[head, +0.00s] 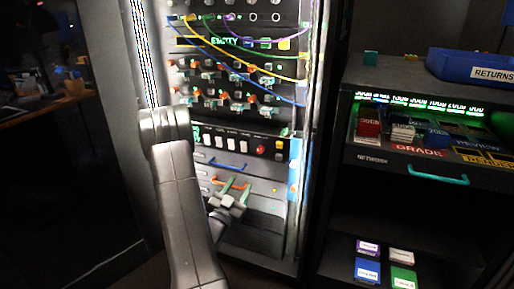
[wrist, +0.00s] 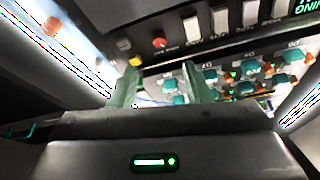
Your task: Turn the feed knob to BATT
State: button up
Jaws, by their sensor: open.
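The rack panel (head: 215,142) stands upright in the middle of the head view. I cannot read a FEED or BATT label, so I cannot tell which control is the feed knob. A round red control (head: 260,149) sits on the dark strip beside several white switches; it also shows in the wrist view (wrist: 159,42). Rows of teal and orange knobs (head: 215,75) lie above this strip; teal ones also show in the wrist view (wrist: 212,76). My gripper (head: 235,184) is low before the drawers; its green fingers are apart and empty in the wrist view (wrist: 160,68).
Coloured cables (head: 235,52) hang across the upper rack. A blue handle (head: 228,165) and an orange handle (head: 232,184) are on drawers near my gripper. To the right stands a dark shelf unit (head: 335,150) with a blue RETURNS bin (head: 450,66) on top.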

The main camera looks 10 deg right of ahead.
aim_at(259, 153)
jog(key=shift+h, duration=0.3)
jog(key=b+x, duration=0.1)
jog(key=x, duration=1.3)
grip_shut()
